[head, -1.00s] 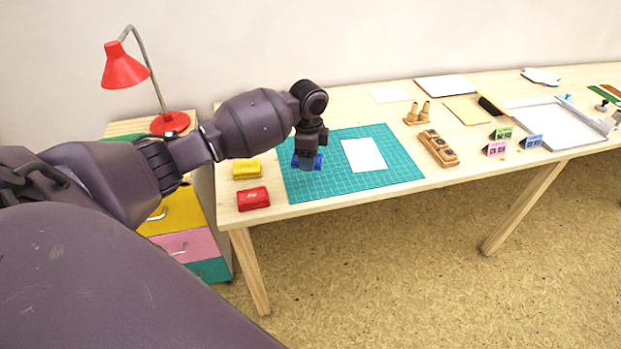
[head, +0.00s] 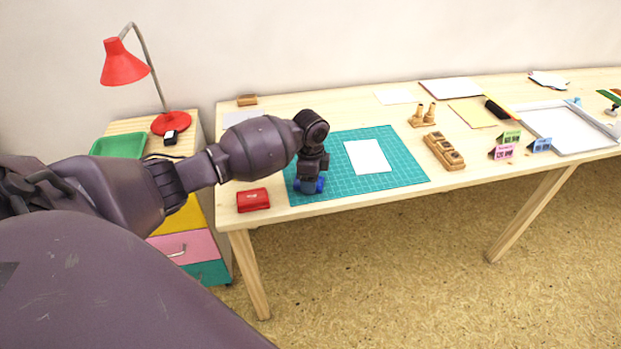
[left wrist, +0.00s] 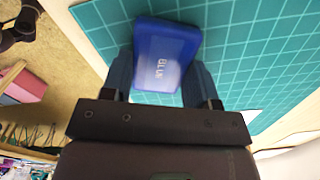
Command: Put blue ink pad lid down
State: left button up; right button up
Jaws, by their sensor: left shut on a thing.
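The blue ink pad lid (left wrist: 166,45), with white letters reading "BLU", sits between both fingers of my left gripper (left wrist: 160,80) in the left wrist view. In the head view the left gripper (head: 309,181) points down over the left part of the teal cutting mat (head: 395,178), shut on the lid, whose blue edge shows at the fingertips. I cannot tell whether the lid touches the mat. The blue pad's base is not seen apart from it. My right gripper is not in view.
A red ink pad (head: 253,200) lies just left of the mat, near the table's front edge. White paper (head: 367,157) lies on the mat. Wooden stamps (head: 443,151) stand to the right. The mat's front right part is bare.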

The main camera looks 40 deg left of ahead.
pick_arm(q)
jog(key=shift+f, duration=0.15)
jog(key=o, duration=0.8)
jog(key=shift+o, duration=0.5)
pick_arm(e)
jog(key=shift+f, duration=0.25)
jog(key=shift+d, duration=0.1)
